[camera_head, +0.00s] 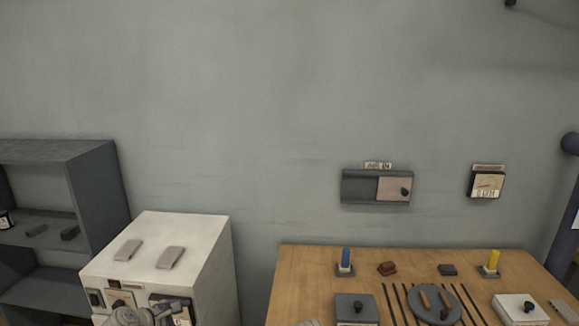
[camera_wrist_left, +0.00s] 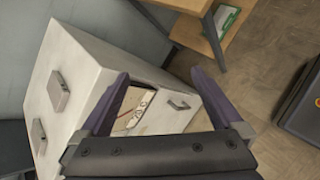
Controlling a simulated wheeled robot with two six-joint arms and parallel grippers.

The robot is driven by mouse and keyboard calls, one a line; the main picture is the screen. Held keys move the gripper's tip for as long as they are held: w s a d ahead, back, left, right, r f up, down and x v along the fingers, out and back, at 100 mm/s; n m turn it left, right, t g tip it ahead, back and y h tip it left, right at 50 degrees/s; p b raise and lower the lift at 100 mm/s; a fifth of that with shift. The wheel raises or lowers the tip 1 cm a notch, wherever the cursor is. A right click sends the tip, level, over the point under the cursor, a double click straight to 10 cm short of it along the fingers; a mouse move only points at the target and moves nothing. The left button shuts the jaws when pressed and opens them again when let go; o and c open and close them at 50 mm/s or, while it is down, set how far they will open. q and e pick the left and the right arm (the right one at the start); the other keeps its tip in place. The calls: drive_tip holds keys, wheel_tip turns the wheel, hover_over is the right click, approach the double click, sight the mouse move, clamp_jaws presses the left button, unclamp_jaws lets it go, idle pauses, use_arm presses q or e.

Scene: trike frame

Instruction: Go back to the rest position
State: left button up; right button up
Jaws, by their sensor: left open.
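My left gripper (camera_wrist_left: 160,74) is open in the left wrist view, with its two purple fingers spread apart. I see nothing held between them. Behind the fingers is the front of a white cabinet (camera_wrist_left: 84,55), with a handle and a panel partly hidden by the gripper. In the head view the white cabinet (camera_head: 205,245) stands left of the table, and a grey part of my left arm shows in front of it at the bottom edge. My right gripper is in neither view.
Two grey blocks lie on the cabinet top. A dark shelf (camera_head: 96,190) stands at the left. A wooden table (camera_head: 300,275) at the right holds a round grey plate (camera_head: 420,311), blue and yellow pegs and boxes. The wall above is mostly bare.

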use_arm(q)
drive_tip(key=s+d+f+m+g+y, duration=0.3)
drive_tip(key=s+d+m, duration=0.5)
drive_tip(key=m, duration=0.5)
drive_tip(key=s+d+f+m+g+y, duration=0.2)
drive_tip(key=s+d+f+m+g, duration=0.2)
drive_tip(key=d+m, duration=0.9)
drive_tip(key=shift+s+d+f+m+g+y, duration=0.35)
drive_tip(key=shift+s+g, duration=0.75)
drive_tip(key=shift+s, duration=1.2)
drive_tip(key=shift+a+r, duration=0.1)
drive_tip(key=shift+r, duration=0.05)
